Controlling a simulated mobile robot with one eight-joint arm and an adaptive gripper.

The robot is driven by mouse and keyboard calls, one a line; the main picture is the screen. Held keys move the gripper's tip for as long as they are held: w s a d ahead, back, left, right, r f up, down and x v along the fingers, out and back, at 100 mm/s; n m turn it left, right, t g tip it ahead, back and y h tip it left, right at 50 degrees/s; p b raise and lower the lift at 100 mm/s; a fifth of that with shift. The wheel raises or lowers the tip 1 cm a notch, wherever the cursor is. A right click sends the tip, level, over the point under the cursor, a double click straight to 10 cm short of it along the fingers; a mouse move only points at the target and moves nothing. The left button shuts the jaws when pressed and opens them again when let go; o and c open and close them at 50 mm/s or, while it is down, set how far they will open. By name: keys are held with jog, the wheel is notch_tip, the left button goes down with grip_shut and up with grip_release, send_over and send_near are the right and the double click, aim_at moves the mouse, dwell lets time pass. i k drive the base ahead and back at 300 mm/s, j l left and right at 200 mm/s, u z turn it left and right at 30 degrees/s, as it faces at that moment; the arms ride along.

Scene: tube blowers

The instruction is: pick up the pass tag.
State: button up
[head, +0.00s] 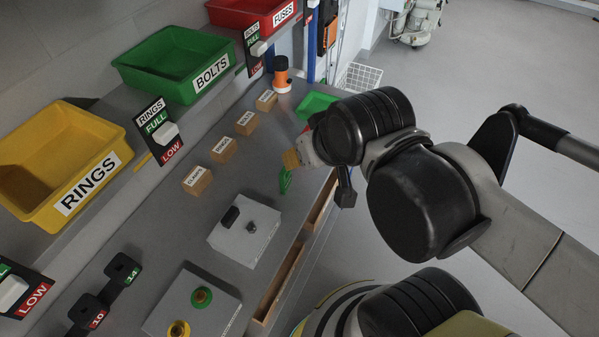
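A small green piece (285,181) is at the right side of the grey bench, just left of and below the end of my arm. It may be the pass tag, but it is too small to read. My gripper (345,191) is mostly hidden behind my own wrist. One dark finger points down near the bench's right edge. The other finger and the space between them are not clear, so I cannot tell whether it is open or touches the green piece. A small tan piece (291,159) shows beside the wrist.
Several labelled wooden blocks (223,150) line the bench. A green tray (316,104) and an orange-and-white item (281,76) stand beyond. Nearer are a grey box (240,246) and a plate with green and yellow rings (170,301). Yellow (105,140), green (180,45) and red bins stand left.

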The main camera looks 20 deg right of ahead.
aim_at(285, 176)
jog(key=k+l+u, duration=0.25)
jog(key=k+l, duration=0.2)
jog(key=k+l+u, duration=0.2)
jog(key=k+l, duration=0.2)
jog(key=k+l+u, duration=0.25)
jog(key=k, duration=0.35)
